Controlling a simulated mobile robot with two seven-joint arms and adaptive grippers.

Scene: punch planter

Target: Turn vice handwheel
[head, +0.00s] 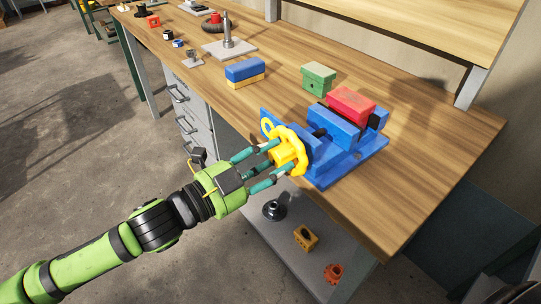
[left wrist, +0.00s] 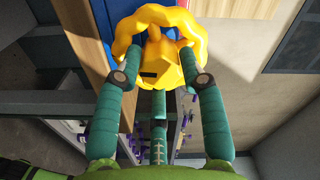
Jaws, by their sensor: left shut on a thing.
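The blue vice (head: 345,160) stands at the front edge of the wooden bench, with a red block (head: 351,103) on top at its jaws. Its yellow handwheel (head: 299,141) faces my left arm, over the bench's front edge. My left gripper (head: 278,160) reaches in from the left, and its teal fingers are shut on the handwheel. In the left wrist view the handwheel (left wrist: 154,35) fills the top middle, with a finger on its left and right sides and a third finger below. The fingertips are partly hidden against the wheel. My right gripper is not in view.
On the bench (head: 425,170) a green block (head: 318,78) and a blue and yellow block (head: 245,73) stand behind the vice. A metal post on a plate (head: 229,46) is farther back. A lower shelf (head: 300,265) holds several small parts. Drawers (head: 186,105) are under the bench.

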